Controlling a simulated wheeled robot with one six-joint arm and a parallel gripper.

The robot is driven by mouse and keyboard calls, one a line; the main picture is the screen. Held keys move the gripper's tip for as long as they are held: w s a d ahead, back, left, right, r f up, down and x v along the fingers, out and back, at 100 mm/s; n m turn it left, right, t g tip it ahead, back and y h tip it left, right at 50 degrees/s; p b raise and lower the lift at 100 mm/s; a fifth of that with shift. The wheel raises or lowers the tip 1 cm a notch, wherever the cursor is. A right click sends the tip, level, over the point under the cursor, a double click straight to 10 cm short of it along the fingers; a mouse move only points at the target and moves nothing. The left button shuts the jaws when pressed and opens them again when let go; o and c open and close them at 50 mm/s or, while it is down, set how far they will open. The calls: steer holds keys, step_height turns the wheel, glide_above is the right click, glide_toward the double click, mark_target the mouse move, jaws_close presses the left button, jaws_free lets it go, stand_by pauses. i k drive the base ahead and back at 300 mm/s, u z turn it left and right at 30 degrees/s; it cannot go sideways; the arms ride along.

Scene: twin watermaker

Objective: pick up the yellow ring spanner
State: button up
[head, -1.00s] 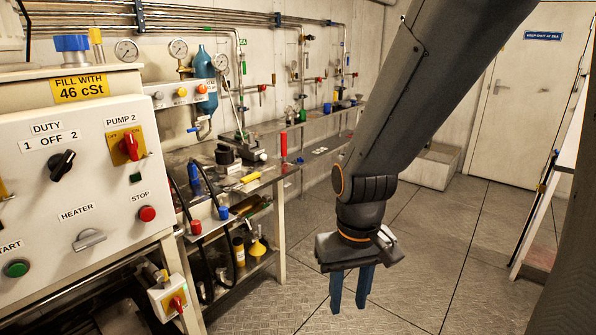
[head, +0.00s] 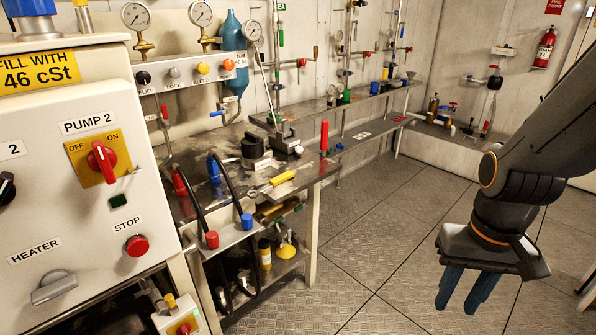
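The yellow ring spanner (head: 276,181) appears to be the small tool with a yellow handle lying near the front right edge of the metal workbench (head: 318,172). Its metal end points left toward the bench middle. My gripper (head: 464,288) hangs at the lower right of the head view, fingers pointing down over the floor. It is well to the right of the bench and holds nothing that I can see. Its two blue fingers show a narrow gap between them.
A red upright cylinder (head: 324,137) stands at the bench's right end. Black hoses with red and blue ends hang over the bench front. A white control panel (head: 80,190) fills the left side. The plated floor (head: 385,240) is clear.

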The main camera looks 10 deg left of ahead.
mark_target(286, 176)
steer(key=u, duration=0.15)
steer(key=i, duration=0.7)
steer(key=u, duration=1)
steer(key=i, duration=0.55)
steer(key=u, duration=0.6)
